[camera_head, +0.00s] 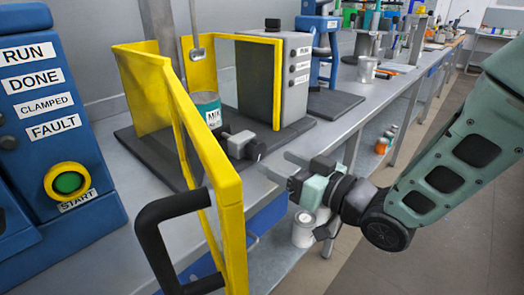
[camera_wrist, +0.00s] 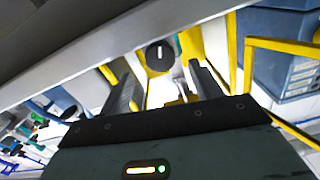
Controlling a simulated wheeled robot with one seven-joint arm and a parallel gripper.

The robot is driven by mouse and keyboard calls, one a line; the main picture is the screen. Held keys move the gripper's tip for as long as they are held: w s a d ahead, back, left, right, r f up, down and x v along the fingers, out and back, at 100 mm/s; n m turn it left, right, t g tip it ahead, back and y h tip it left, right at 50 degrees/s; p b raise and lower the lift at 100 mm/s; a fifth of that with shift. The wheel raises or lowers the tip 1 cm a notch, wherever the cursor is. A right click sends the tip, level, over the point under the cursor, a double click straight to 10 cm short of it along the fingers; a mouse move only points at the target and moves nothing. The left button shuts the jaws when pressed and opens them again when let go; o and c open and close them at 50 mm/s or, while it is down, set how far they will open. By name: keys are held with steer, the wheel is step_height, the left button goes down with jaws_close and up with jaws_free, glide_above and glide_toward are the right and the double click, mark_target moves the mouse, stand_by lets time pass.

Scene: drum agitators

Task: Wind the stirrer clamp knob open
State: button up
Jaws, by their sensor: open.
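The clamp knob (camera_wrist: 159,56) is a black disc with a white bar, upright in the wrist view, between and beyond my two fingers. The grey clamp (camera_head: 241,142) sits on the stirrer's dark base, beside a teal can (camera_head: 205,110) with a white label; the knob end faces my gripper. My gripper (camera_head: 275,163) is open and empty, right of the clamp in the head view. Its fingers point toward the knob, with a gap between; it also shows in the wrist view (camera_wrist: 162,82). No contact with the knob shows.
A yellow guard door (camera_head: 205,150) with a black handle (camera_head: 165,225) swings out left of my gripper. A blue panel (camera_head: 50,130) with a green button in a yellow ring stands at left. A grey control box (camera_head: 290,85) stands behind the clamp. Bench continues right.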

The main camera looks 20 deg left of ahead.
mark_target(260, 153)
steer(key=x, duration=0.6)
steer(key=shift+d, duration=0.1)
steer(key=shift+c, duration=0.3)
steer(key=c, duration=0.9)
